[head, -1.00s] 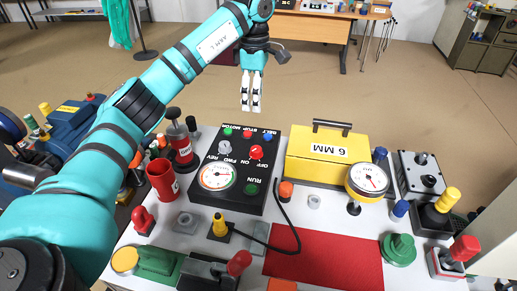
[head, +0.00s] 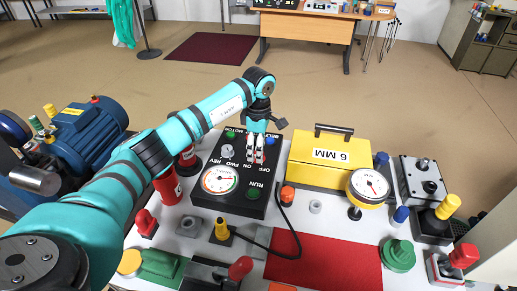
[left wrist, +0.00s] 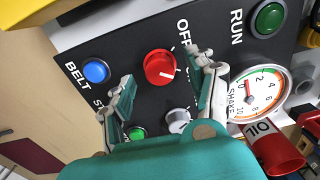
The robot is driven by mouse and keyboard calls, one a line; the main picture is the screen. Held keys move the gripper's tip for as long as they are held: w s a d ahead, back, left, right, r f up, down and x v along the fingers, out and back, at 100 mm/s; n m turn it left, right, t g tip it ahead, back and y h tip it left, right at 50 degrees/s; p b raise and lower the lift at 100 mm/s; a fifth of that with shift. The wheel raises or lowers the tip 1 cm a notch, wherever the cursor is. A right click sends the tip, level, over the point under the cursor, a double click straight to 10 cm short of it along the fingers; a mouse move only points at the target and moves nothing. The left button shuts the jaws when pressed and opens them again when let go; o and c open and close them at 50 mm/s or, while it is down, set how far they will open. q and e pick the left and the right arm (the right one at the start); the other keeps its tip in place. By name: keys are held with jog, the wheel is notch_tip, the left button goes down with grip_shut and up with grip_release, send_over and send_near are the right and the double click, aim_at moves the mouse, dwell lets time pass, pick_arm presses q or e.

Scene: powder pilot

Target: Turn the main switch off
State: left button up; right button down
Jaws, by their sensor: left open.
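The black control box (head: 207,192) stands on the white bench. Its red rotary switch (left wrist: 160,67), beside the OFF lettering, is plain in the left wrist view; a white mark on its face points to the lower right. In the head view my fingers mostly cover this switch. My left gripper (head: 255,158) points down over the upper right of the box. It is open and empty; in the left wrist view its fingers (left wrist: 166,76) lie on either side of the red switch. I cannot tell whether they touch it. My right gripper is not in view.
Near the switch are a blue button (left wrist: 96,70), a grey knob (left wrist: 178,120), a green RUN button (left wrist: 269,18) and a dial (left wrist: 254,92). A yellow 6 MM box (head: 331,159) stands right of the control box. A red cup (head: 167,187) stands left.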

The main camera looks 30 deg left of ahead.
pick_arm(q)
jog(key=shift+f, duration=1)
jog(key=c, duration=1.1)
